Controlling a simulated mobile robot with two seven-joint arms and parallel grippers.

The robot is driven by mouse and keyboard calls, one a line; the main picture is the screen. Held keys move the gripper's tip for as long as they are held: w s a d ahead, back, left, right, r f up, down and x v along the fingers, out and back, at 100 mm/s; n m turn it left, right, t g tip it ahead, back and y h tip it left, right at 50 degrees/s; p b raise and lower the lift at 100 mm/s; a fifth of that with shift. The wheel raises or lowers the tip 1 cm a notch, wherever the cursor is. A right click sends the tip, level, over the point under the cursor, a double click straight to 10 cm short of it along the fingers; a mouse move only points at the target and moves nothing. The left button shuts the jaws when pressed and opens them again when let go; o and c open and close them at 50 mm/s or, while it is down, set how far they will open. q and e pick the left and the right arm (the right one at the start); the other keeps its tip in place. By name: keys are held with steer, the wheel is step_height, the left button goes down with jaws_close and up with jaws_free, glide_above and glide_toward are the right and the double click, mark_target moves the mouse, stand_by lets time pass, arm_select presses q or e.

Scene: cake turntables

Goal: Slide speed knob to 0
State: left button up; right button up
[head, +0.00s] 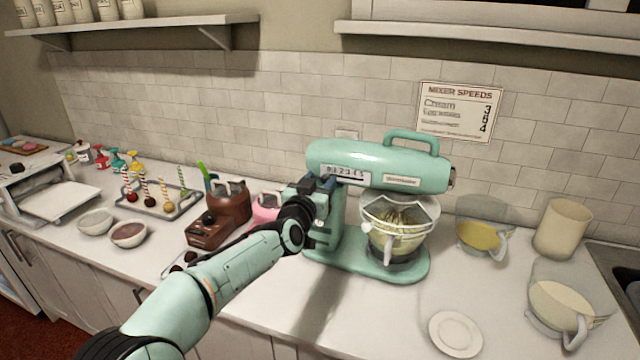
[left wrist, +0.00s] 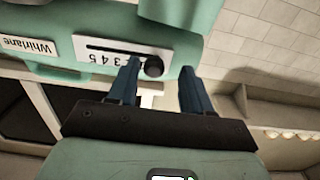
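The mint-green stand mixer (head: 375,162) stands on the counter, with its white speed scale (head: 347,175) on the side of its head. The scale also shows upside down in the left wrist view (left wrist: 95,56), with a dark slot and some digits visible. The black speed knob (left wrist: 152,67) sits toward the right part of that slot there, hiding some digits. My left gripper (head: 323,190) is at the scale's left end. Its blue fingers (left wrist: 160,72) are apart, one on each side of the knob, the left finger closer. Contact cannot be told. My right gripper is out of view.
A glass bowl with a whisk (head: 400,225) is under the mixer head. A brown appliance (head: 225,208) and a pink item (head: 266,206) stand left of the mixer. Jugs (head: 560,305) and a small plate (head: 455,334) lie right. A mixer speeds sign (head: 455,110) hangs behind.

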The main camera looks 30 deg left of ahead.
arm_select(q)
steer(key=shift+d, duration=0.1)
steer(key=shift+s, duration=0.15)
steer(key=b+v, duration=0.1)
steer(key=v, duration=1.2)
steer(key=shift+b, duration=0.35)
steer(key=shift+f, duration=0.1)
